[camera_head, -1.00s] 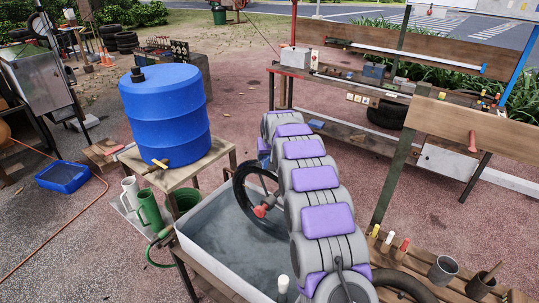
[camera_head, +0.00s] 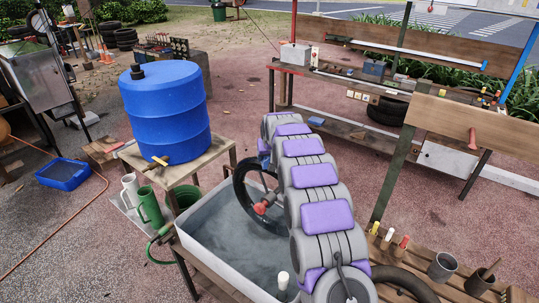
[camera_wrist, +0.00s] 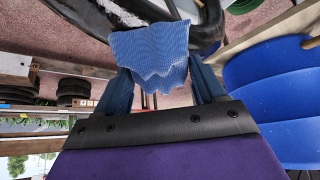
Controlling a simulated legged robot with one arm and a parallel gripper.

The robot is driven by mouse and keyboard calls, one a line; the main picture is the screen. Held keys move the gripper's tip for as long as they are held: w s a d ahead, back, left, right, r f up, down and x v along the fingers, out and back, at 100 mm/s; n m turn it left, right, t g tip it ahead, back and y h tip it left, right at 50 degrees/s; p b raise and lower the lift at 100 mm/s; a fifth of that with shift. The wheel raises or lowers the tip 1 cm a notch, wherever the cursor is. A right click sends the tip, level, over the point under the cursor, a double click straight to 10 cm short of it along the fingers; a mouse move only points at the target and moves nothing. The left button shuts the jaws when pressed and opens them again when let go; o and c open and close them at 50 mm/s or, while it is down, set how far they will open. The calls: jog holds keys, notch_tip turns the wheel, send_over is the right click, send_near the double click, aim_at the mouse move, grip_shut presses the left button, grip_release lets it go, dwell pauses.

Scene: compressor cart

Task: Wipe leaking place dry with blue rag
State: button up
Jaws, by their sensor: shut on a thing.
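My gripper (camera_wrist: 160,78) is shut on the blue rag (camera_wrist: 150,45), which hangs crumpled between and beyond the fingers in the wrist view. A black tyre (camera_wrist: 92,22) curves just behind the rag there; I cannot tell whether they touch. In the head view, the black wheel (camera_head: 240,190) stands upright at the grey water basin (camera_head: 205,250), partly behind my arm. My gripper and the rag are hidden by my arm in that view. No leaking place can be made out.
A blue barrel (camera_head: 165,115) with a tap stands on a wooden stand (camera_head: 190,172) left of my arm; it also fills the right of the wrist view (camera_wrist: 285,100). Green and white jugs (camera_head: 148,207) stand below it. A workbench (camera_head: 345,140) stands at the right.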

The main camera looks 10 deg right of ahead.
jog(key=shift+s+a+r, duration=0.2)
jog(key=shift+s+a, duration=0.1)
jog(key=shift+a, duration=0.05)
jog(key=shift+s+a+f, duration=0.1)
jog(key=shift+s+a+f, duration=0.15)
jog(key=shift+s+a, duration=0.1)
jog(key=shift+s, duration=0.1)
jog(key=shift+w+p, duration=0.1)
jog(key=shift+p, duration=0.2)
jog(key=shift+w+d+p, duration=0.35)
jog(key=shift+d, duration=0.1)
